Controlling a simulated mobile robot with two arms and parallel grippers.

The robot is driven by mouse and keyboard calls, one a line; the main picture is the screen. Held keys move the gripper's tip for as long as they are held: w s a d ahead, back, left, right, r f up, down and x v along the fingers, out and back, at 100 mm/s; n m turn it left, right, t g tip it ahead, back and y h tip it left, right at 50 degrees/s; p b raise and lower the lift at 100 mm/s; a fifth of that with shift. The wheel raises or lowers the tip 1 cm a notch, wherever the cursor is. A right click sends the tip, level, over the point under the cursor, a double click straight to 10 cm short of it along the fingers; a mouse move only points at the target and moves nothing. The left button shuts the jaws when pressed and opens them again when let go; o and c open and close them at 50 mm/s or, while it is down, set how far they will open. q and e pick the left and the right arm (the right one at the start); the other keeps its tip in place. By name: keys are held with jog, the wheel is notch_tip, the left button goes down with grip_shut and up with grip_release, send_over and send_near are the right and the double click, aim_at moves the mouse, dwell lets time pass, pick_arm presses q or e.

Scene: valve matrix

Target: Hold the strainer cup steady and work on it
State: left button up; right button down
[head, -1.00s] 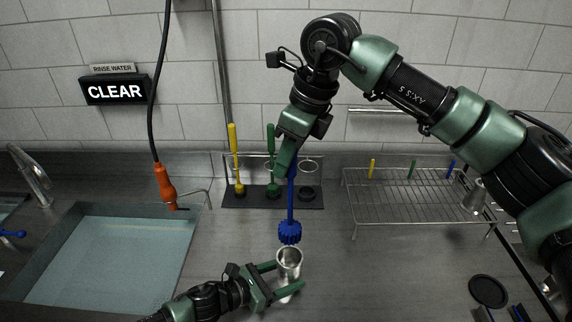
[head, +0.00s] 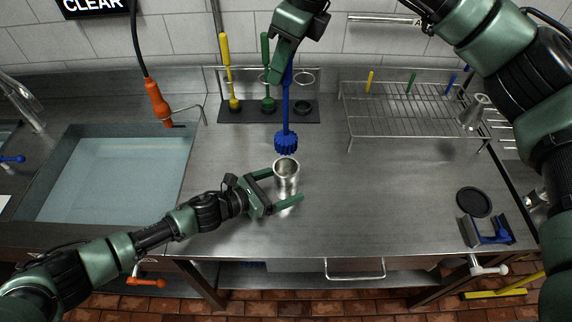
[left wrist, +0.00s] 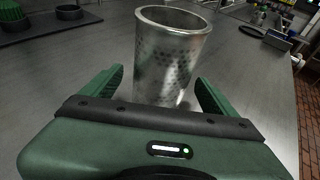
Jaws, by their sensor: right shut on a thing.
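The strainer cup (head: 286,178) is a silvery metal cylinder standing upright on the steel counter. In the left wrist view the cup (left wrist: 170,62) has small holes in its wall and an open top. My left gripper (head: 282,188) is open, with its green fingers on either side of the cup; gaps show between fingers and wall in the left wrist view. My right gripper (head: 285,74) is shut on the handle of a blue brush (head: 286,142). The brush hangs head down, its bristles just above the cup's mouth.
A rack (head: 250,112) with a yellow brush (head: 226,70) and a green brush (head: 265,65) stands behind. A water-filled sink (head: 118,178) is at left. A wire drying rack (head: 415,110) is at right, with a black disc (head: 474,202) in front of it. The counter around the cup is clear.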

pick_arm(q)
jog(key=v, duration=1.1)
jog(key=shift+s+a+r, duration=0.25)
jog(key=shift+s+a, duration=0.05)
jog(key=shift+a, duration=0.05)
jog(key=shift+f, duration=0.1)
